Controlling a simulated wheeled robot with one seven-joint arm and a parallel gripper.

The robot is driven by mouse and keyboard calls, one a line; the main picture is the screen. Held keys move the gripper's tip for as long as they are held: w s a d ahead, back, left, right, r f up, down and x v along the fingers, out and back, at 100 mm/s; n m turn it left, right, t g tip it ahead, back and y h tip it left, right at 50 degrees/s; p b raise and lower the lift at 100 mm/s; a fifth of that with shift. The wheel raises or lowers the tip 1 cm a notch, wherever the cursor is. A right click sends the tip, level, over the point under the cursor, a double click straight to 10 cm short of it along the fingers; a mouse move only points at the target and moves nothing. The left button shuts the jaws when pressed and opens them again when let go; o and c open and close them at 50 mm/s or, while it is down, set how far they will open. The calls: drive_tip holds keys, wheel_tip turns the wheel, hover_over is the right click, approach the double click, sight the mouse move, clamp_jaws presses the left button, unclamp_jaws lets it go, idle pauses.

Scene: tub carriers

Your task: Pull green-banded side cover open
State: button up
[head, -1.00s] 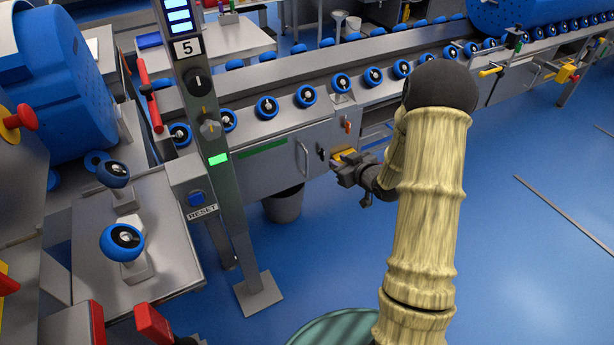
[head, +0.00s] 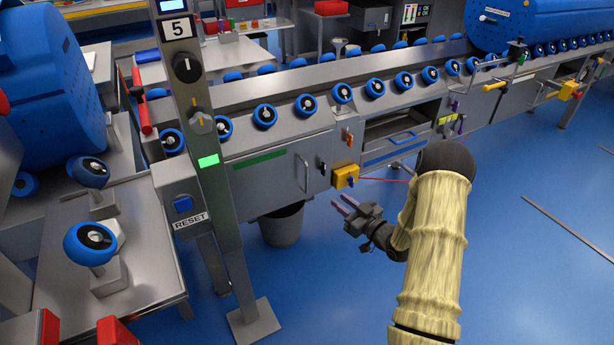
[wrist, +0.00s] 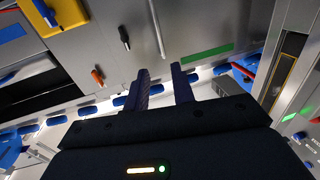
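The green-banded side cover (head: 270,182) is a grey panel on the conveyor's side, with a green strip (head: 258,160) along its top and an upright bar handle (head: 303,173) near its right edge. It looks closed. My gripper (head: 344,204) is in front of the conveyor, lower right of the handle and apart from it. In the wrist view the cover (wrist: 195,25) and its handle (wrist: 157,28) appear beyond the fingertips, with the green strip (wrist: 207,53) to the right. My gripper (wrist: 162,82) is open, with nothing between its two fingers.
A dark latch (head: 322,169), an orange lever (head: 347,138) and a yellow box (head: 345,176) with a blue knob sit right of the cover. A blue-banded bay (head: 395,150) lies further right. A grey bin (head: 282,225) stands below. A post (head: 210,165) stands left. Blue floor in front is clear.

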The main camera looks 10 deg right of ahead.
drive_tip(key=b, duration=0.4)
hover_over(307, 191)
drive_tip(key=shift+w, duration=0.3)
clamp_jaws()
